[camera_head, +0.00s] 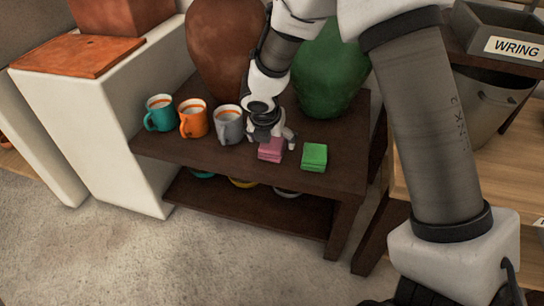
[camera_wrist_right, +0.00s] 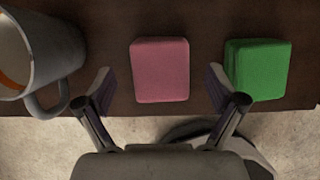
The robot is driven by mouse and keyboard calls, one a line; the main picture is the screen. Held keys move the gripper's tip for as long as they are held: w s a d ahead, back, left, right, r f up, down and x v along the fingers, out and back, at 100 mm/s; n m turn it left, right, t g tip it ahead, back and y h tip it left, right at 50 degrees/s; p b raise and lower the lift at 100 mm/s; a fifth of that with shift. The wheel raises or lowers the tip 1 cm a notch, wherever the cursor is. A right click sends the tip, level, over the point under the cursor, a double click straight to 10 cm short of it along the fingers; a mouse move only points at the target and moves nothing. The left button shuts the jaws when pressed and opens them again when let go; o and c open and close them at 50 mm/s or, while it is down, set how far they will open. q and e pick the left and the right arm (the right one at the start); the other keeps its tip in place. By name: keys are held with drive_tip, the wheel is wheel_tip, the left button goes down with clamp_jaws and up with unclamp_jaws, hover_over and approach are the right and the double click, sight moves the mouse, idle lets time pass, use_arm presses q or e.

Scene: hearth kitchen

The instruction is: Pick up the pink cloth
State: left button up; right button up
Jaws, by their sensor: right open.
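The pink cloth (camera_head: 271,150) is a small folded block on the dark wooden shelf top, near its front edge. In the right wrist view the pink cloth (camera_wrist_right: 160,70) lies centred ahead of the jaws. My right gripper (camera_head: 270,137) is over the pink cloth; in the wrist view the right gripper (camera_wrist_right: 160,92) is open, with one finger to each side of the cloth and a gap on both sides. Nothing is held. My left gripper is not seen in either view.
A green folded cloth (camera_head: 314,156) lies just right of the pink one, close to the right finger. A grey mug (camera_head: 229,125), an orange mug (camera_head: 194,119) and a teal mug (camera_head: 159,113) stand left. A brown vase (camera_head: 225,45) and green vase (camera_head: 330,75) stand behind.

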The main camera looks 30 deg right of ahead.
drive_tip(key=shift+x, duration=1.05)
drive_tip(key=shift+r, duration=0.15)
drive_tip(key=c, duration=1.4)
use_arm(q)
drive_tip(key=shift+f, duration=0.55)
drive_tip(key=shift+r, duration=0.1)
use_arm(e)
drive_tip(key=shift+r, duration=0.1)
